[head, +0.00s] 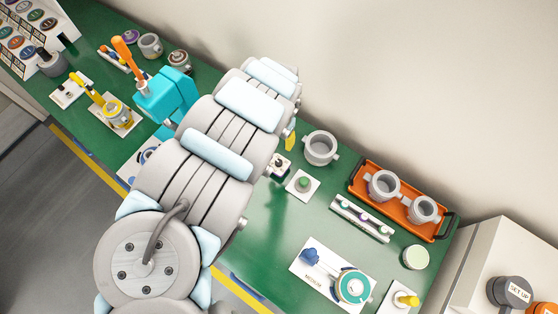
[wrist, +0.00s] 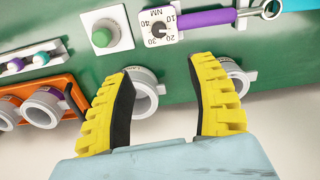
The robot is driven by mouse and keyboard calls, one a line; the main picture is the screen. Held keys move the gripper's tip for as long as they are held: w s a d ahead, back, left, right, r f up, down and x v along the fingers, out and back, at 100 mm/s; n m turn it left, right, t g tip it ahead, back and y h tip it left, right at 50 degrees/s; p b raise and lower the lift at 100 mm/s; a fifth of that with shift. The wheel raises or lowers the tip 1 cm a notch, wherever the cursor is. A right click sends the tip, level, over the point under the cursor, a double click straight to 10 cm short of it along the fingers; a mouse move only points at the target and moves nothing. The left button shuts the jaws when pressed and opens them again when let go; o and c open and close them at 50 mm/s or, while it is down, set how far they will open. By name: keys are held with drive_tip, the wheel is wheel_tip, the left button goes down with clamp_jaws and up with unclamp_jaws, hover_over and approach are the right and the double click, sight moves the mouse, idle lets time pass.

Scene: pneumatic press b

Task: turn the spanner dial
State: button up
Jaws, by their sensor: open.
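The spanner dial (wrist: 158,27) shows near the top centre of the wrist view as a white block with a black scale marked NM, 10 to 40. It joins the purple handle (wrist: 208,18) of the spanner, which runs right to a metal end. In the head view my arm hides most of the spanner; a small white and black part shows beside the arm. My gripper (wrist: 162,75) is open, its two yellow fingers wide apart with nothing gripped. The dial lies beyond the fingertips, above the gap between them in the picture, apart from both.
A grey cup (wrist: 147,92) shows between the fingers, and another (wrist: 232,72) behind the right finger. A green button (wrist: 102,37) on a white plate is left of the dial. An orange tray (head: 386,226) holds two grey cups. Green bench is bare around the button.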

sight(279, 161)
wheel_tip(279, 161, down, 14)
drive_tip(key=b, duration=0.2)
drive_tip(key=shift+s+d+r+b, duration=0.1)
drive_tip(key=shift+r+b, duration=0.05)
drive_tip(key=shift+b, duration=0.15)
drive_tip(key=shift+f, duration=1.55)
